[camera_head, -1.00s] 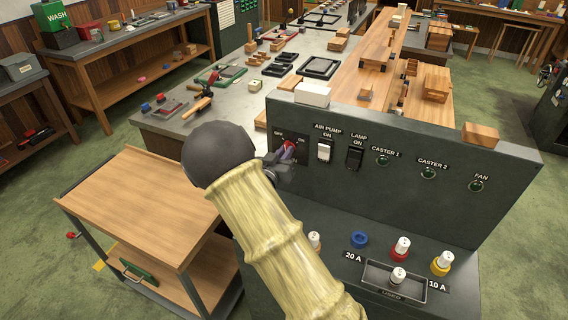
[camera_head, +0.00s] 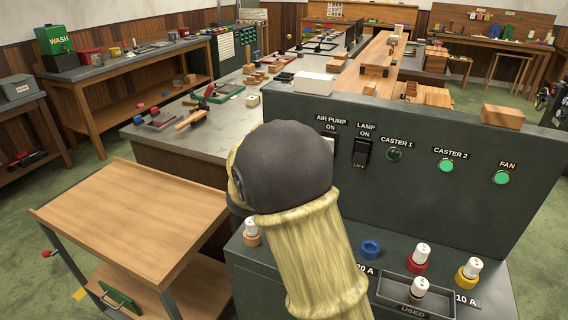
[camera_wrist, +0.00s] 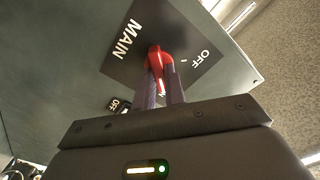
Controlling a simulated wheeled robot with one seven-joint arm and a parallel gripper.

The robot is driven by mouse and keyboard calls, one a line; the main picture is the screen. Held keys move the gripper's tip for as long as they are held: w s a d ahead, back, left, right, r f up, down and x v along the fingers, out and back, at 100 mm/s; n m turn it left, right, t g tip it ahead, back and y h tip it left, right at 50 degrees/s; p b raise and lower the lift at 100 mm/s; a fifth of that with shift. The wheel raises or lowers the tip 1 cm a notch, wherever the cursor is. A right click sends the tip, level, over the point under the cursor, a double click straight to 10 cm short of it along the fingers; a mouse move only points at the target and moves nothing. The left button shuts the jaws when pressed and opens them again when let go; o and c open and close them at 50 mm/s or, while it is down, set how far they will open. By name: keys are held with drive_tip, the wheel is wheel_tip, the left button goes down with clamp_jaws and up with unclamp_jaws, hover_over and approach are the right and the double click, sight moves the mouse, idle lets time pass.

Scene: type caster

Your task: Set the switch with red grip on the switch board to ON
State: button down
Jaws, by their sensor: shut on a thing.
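The red grip (camera_wrist: 160,55) of the main switch shows in the wrist view, between the two finger ends of my gripper (camera_wrist: 161,75), which is shut on it. It sits on a dark plate (camera_wrist: 125,62) marked MAIN, with an OFF label (camera_wrist: 200,58) on the right. A small marking between my fingers is mostly covered, so I cannot read the switch's setting. In the head view my arm hides the gripper and the red grip. The switch board (camera_head: 440,185) stands upright there, with the CASTER 2 lamp (camera_head: 446,165) and FAN lamp (camera_head: 501,177) bright green and the CASTER 1 lamp (camera_head: 395,154) dark.
The LAMP switch (camera_head: 361,152) is close to the right of my arm. Several fuse caps, among them a red-based one (camera_head: 419,257), stand on the board's lower ledge. A wooden cart (camera_head: 130,215) is at left.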

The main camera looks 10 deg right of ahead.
drive_tip(key=shift+f+m+b, duration=0.1)
drive_tip(key=shift+m+b, duration=0.4)
drive_tip(key=shift+b, duration=0.05)
drive_tip(key=c, duration=1.5)
unclamp_jaws()
drive_tip(key=shift+o, duration=0.2)
drive_tip(key=b+v, duration=0.1)
drive_tip(key=v, duration=1.6)
drive_tip(key=shift+s, duration=0.15)
